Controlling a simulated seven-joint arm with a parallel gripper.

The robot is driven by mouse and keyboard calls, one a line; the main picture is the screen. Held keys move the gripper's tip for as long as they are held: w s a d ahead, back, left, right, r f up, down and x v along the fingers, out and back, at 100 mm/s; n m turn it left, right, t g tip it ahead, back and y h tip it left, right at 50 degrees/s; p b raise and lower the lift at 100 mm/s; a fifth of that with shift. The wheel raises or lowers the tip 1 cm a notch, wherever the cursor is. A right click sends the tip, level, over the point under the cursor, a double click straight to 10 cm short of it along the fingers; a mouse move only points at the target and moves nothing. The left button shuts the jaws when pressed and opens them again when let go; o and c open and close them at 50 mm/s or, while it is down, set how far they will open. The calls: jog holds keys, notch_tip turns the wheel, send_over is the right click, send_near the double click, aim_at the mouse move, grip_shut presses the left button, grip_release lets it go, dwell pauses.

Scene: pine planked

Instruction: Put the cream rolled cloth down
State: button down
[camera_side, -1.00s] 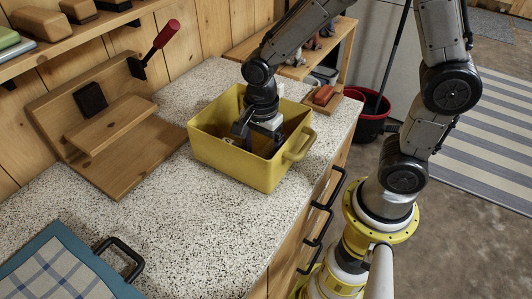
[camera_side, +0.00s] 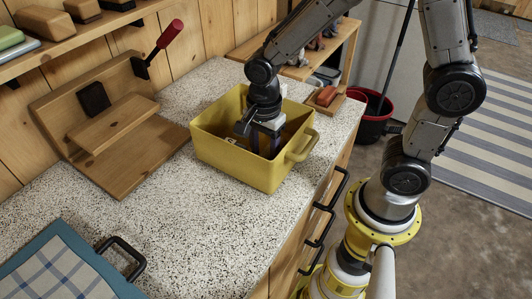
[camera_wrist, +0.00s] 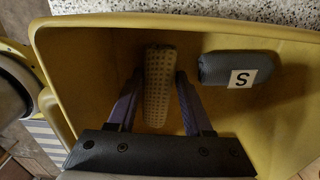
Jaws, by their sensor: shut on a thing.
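The cream rolled cloth (camera_wrist: 158,85) shows in the wrist view as a long, pale, dotted roll. It lies between the two fingers of my gripper (camera_wrist: 159,78), which is shut on it. The roll is inside the yellow bin (camera_wrist: 282,40). I cannot tell whether it touches the bin floor. In the side view, my gripper (camera_side: 264,140) reaches down into the yellow bin (camera_side: 238,163), and the bin wall hides the cloth and fingertips.
A dark grey roll with a white "S" label (camera_wrist: 236,68) lies in the bin, right of my gripper. A wooden stand (camera_side: 120,140) is left of the bin. A blue-rimmed tray (camera_side: 75,240) is at the front left. The speckled counter between is clear.

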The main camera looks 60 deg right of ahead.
aim_at(264, 152)
notch_tip(264, 152, up, 18)
jog(key=s+d+m, duration=0.3)
jog(key=d+m, duration=0.5)
jog(key=m, duration=0.1)
jog(key=s+d+m, duration=0.4)
jog(key=d+m, duration=0.4)
jog(key=d, duration=0.1)
jog(key=shift+m, duration=0.3)
jog(key=w+d+f, duration=0.2)
jog(key=w+f, duration=0.1)
jog(key=f, duration=0.1)
jog(key=w+d+f, duration=0.1)
jog(key=w+f, duration=0.3)
jog(key=f, duration=0.1)
jog(key=w+d+f, duration=0.2)
jog(key=w+f, duration=0.2)
jog(key=shift+w+d+f, duration=0.2)
jog(key=shift+d+f, duration=0.1)
jog(key=shift+f, duration=0.1)
jog(key=shift+w+d+f, duration=0.2)
jog(key=shift+w+f, duration=0.15)
jog(key=shift+f, duration=0.1)
jog(key=f, duration=0.3)
jog(key=shift+w+d, duration=0.15)
jog(key=shift+w, duration=0.2)
jog(key=shift+f, duration=0.5)
